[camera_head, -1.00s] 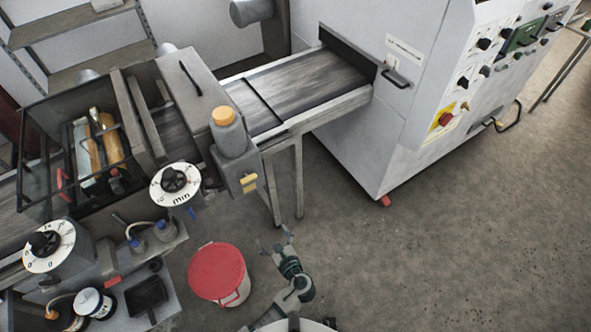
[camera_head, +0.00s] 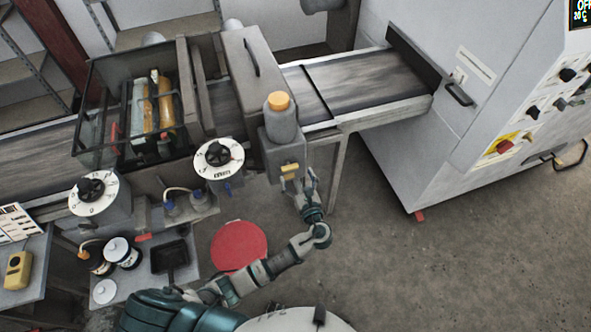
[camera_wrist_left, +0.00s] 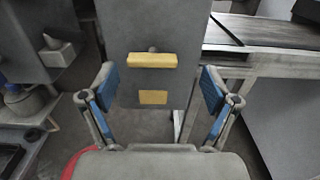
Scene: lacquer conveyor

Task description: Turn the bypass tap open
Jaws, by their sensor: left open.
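The bypass tap appears to be the yellow bar handle (camera_head: 290,167) on the front of a grey box under a grey bottle with an orange cap. In the left wrist view the yellow handle (camera_wrist_left: 152,60) lies horizontal, above a flat yellow label (camera_wrist_left: 153,97). My left gripper (camera_head: 306,182) is just below and right of the handle in the head view. In the left wrist view my left gripper (camera_wrist_left: 160,87) is open and empty, its blue-padded fingers apart on either side of the box's lower front. The handle shows ahead between them, not gripped. My right gripper is out of view.
The grey bottle (camera_head: 279,124) stands on the box. A white dial (camera_head: 219,159) is to its left, with another dial (camera_head: 93,193) farther left. A red-lidded bucket (camera_head: 239,246) stands below. The conveyor (camera_head: 365,84) runs right into a large white machine (camera_head: 455,120).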

